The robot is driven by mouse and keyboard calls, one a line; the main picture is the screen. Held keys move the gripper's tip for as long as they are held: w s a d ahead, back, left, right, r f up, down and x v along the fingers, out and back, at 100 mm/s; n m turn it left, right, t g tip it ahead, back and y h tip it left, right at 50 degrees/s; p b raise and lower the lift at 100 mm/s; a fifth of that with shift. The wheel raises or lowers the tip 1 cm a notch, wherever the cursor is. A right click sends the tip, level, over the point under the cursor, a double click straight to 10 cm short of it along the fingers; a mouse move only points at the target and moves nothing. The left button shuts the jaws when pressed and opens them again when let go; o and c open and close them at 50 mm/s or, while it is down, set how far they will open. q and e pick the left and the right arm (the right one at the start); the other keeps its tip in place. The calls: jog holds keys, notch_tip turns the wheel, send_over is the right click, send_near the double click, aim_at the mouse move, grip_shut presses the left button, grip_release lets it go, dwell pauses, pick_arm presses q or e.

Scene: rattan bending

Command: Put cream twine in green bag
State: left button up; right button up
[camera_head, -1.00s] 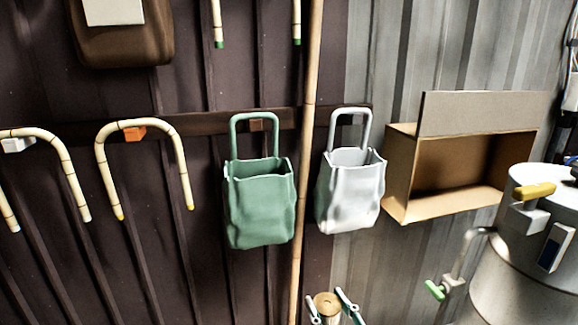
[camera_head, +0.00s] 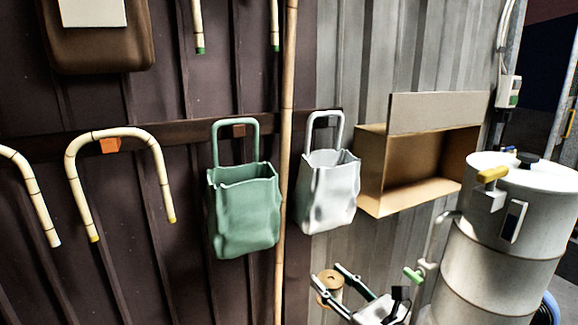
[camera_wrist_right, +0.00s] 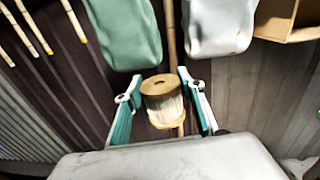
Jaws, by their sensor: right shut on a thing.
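The green bag (camera_head: 243,215) hangs by its handle from a hook on the wall rail, open at the top. It also shows at the top of the right wrist view (camera_wrist_right: 124,32). My right gripper (camera_head: 331,284) is low in the head view, below and right of the green bag. It is shut on the cream twine (camera_wrist_right: 163,100), a spool with tan wooden ends, held upright between the fingers. The spool's tan top (camera_head: 330,278) shows in the head view. My left gripper is not in view.
A white bag (camera_head: 328,192) hangs just right of the green one, with a bamboo pole (camera_head: 284,120) between them. An open cardboard box (camera_head: 372,172) and a metal drum (camera_head: 505,240) stand further right. Bent rattan canes (camera_head: 72,180) hang at left.

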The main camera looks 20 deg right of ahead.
jog(key=w+d+r+n+y+b, duration=0.1)
jog(key=w+r, duration=0.1)
jog(key=r, duration=0.4)
jog(key=w+d+r+n+y+b, duration=0.1)
jog(key=w+r+y+b, duration=0.1)
jog(key=r, duration=0.4)
jog(key=w+d+r+n+g+y+b, duration=0.1)
jog(key=w+r, duration=0.2)
jog(key=r, duration=0.3)
jog(key=shift+w+d, duration=0.25)
jog(key=shift+d, duration=0.1)
jog(key=shift+r, duration=0.15)
jog(key=shift+w+a+r+y+b, duration=0.1)
jog(key=shift+a+r+y+b, duration=0.25)
jog(key=shift+r, duration=0.2)
